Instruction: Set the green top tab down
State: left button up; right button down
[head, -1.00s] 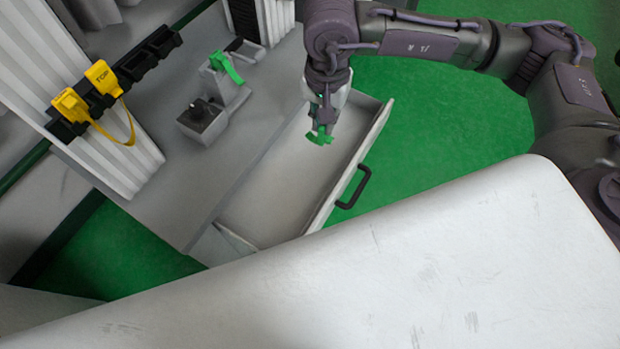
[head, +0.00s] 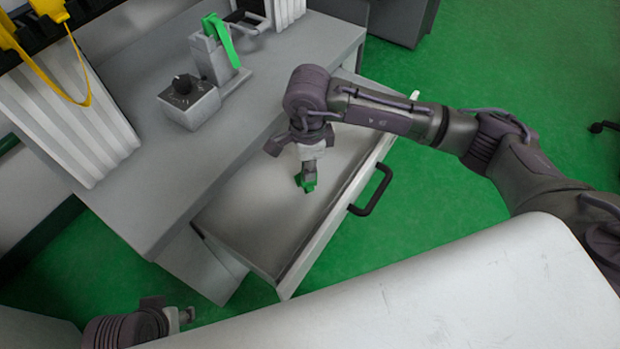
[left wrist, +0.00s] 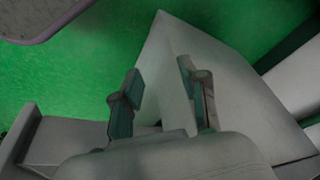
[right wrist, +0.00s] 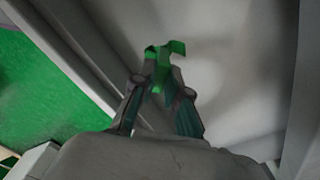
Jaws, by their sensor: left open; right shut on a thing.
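The green top tab (head: 306,182) is held by my right gripper (head: 309,168), low inside the open drawer (head: 245,222). In the right wrist view the fingers (right wrist: 160,90) are shut on the tab (right wrist: 166,52), which sticks out past the fingertips over the drawer's pale floor (right wrist: 225,70). I cannot tell whether the tab touches the floor. My left gripper (left wrist: 160,98) is open and empty in the left wrist view, away from the drawer. In the head view only part of my left arm shows at the bottom left.
A grey device with a knob (head: 185,88) and a stand with a green strap (head: 222,40) are on the desk (head: 150,170). A yellow looped tag (head: 50,75) hangs at the upper left. The drawer front has a dark handle (head: 372,192). The rest of the drawer looks empty.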

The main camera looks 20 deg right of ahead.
jog(key=shift+f, duration=0.75)
pick_arm(q)
jog(key=shift+b+v, duration=0.35)
jog(key=shift+v, duration=0.4)
pick_arm(e)
jog(key=shift+f, duration=1.6)
pick_arm(q)
jog(key=shift+s, duration=0.1)
pick_arm(e)
jog(key=shift+f, duration=0.15)
jog(key=c, duration=1.2)
grip_release()
pick_arm(q)
jog(key=shift+f, duration=0.15)
